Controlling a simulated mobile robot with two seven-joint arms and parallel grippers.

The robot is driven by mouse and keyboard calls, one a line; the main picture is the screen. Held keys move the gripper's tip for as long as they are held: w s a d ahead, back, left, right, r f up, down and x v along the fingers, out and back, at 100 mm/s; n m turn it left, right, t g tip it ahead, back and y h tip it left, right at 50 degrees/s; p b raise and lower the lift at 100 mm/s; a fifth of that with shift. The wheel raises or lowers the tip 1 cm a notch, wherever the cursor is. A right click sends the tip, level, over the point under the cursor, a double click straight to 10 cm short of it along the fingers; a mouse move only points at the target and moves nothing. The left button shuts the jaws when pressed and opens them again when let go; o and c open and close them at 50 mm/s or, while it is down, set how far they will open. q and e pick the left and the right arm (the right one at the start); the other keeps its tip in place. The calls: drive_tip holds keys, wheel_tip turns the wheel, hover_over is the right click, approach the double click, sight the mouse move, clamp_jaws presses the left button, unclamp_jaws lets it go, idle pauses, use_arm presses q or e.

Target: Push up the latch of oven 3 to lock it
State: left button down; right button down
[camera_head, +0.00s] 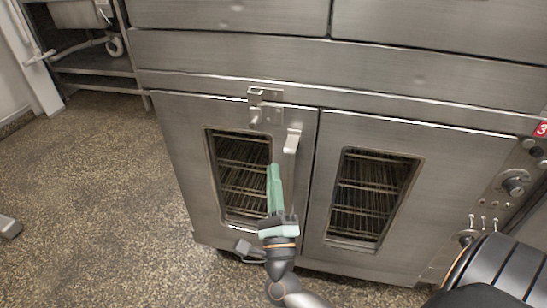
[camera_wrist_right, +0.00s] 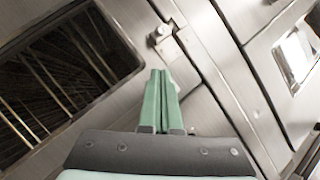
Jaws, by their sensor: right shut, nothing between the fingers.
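Oven 3 is a steel oven with two windowed doors, a left door (camera_head: 180,150) and a right door (camera_head: 440,170), and a red label "3" (camera_head: 541,129) at its right edge. The metal latch bracket (camera_head: 265,106) is at the top of the left door, by the seam. A pale metal lever (camera_head: 292,141) hangs down just right of it. My right gripper (camera_head: 273,168) is shut and empty, its green fingers pointing up, below the bracket and left of the lever in the picture. The wrist view shows the closed fingertips (camera_wrist_right: 159,74) below a metal fitting (camera_wrist_right: 164,36); contact is unclear. My left gripper is out of view.
A control panel with a knob (camera_head: 514,186) and small switches is at the oven's right. A steel shelf unit (camera_head: 95,68) stands at the back left. The speckled floor (camera_head: 85,190) left of the oven is mostly clear.

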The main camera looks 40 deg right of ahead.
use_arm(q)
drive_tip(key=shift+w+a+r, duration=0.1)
use_arm(e)
drive_tip(key=v, duration=0.5)
idle(0.3)
